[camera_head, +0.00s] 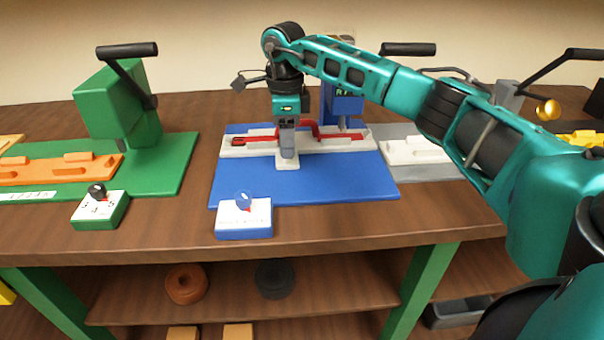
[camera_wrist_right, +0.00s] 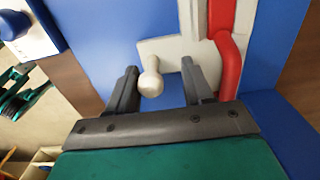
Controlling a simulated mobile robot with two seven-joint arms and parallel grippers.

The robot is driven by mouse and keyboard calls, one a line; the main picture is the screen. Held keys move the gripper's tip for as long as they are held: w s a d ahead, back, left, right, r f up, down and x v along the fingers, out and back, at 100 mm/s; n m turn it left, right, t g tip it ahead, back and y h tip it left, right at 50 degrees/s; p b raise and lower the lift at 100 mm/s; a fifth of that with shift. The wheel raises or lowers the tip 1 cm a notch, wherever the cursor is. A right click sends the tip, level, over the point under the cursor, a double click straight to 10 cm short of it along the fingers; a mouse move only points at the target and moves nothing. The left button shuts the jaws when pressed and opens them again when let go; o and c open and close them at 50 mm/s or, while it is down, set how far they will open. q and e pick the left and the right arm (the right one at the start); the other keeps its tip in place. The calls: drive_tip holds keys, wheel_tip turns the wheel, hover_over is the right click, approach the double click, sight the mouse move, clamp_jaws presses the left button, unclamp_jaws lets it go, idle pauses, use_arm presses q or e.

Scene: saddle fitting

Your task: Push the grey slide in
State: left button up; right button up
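The light-grey slide (camera_head: 287,165) sticks out from the front of the pale fixture on the blue station (camera_head: 345,178). In the right wrist view the slide is a pale plate (camera_wrist_right: 165,52) with a round-ended knob (camera_wrist_right: 151,82). My right gripper (camera_head: 288,150) points down over the slide. In its wrist view the gripper (camera_wrist_right: 159,70) is open, with one finger on each side of the knob. A gap shows between the knob and each finger. Part of the slide is hidden by the gripper in the head view. My left gripper is not in view.
A red bent part (camera_wrist_right: 228,60) lies along the pale fixture (camera_head: 240,150), close beside the right gripper. A blue box with a dial (camera_head: 243,221) stands in front. A green station (camera_head: 160,185) stands at left, a grey one (camera_head: 412,172) at right.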

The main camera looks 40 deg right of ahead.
drive_tip(key=shift+s+r+p, duration=0.1)
drive_tip(key=shift+r+p, duration=2.7)
drive_tip(key=shift+r, duration=0.25)
drive_tip(key=shift+f, duration=0.1)
